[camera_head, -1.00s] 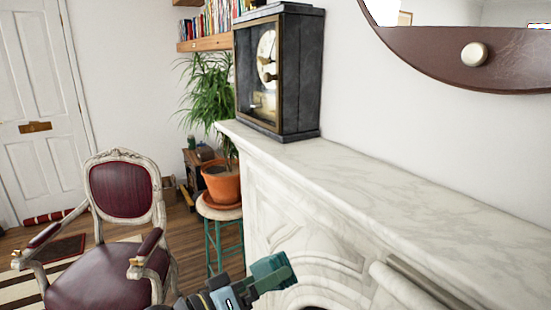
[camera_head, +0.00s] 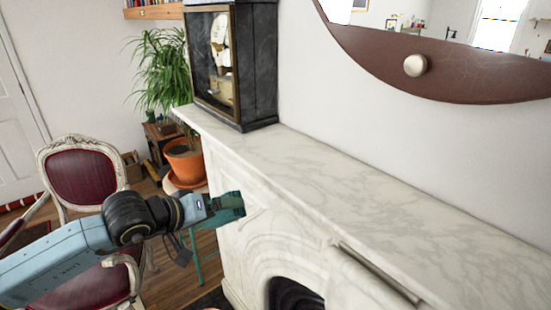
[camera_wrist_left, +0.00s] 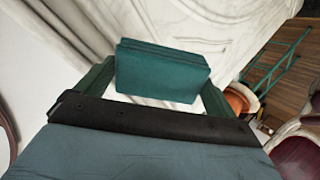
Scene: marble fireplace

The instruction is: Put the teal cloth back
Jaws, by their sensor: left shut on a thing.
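The teal cloth (camera_wrist_left: 162,72) is a folded block between the fingers of my left gripper (camera_wrist_left: 155,88) in the left wrist view. In the head view my left gripper (camera_head: 228,206) is shut on it, in front of the fireplace's carved face and below the level of the mantel top. The cloth and the fingers are close in colour in the head view, so their edges are hard to part there. The marble mantel (camera_head: 350,185) has a bare top to the right of the clock. My right gripper is not in view.
A dark clock (camera_head: 255,70) stands on the mantel's left end. A round brown-framed mirror (camera_head: 450,80) hangs above. A potted plant (camera_head: 183,160) on a stool and a red armchair (camera_head: 82,180) stand to the left. The fireplace opening (camera_head: 293,294) is below.

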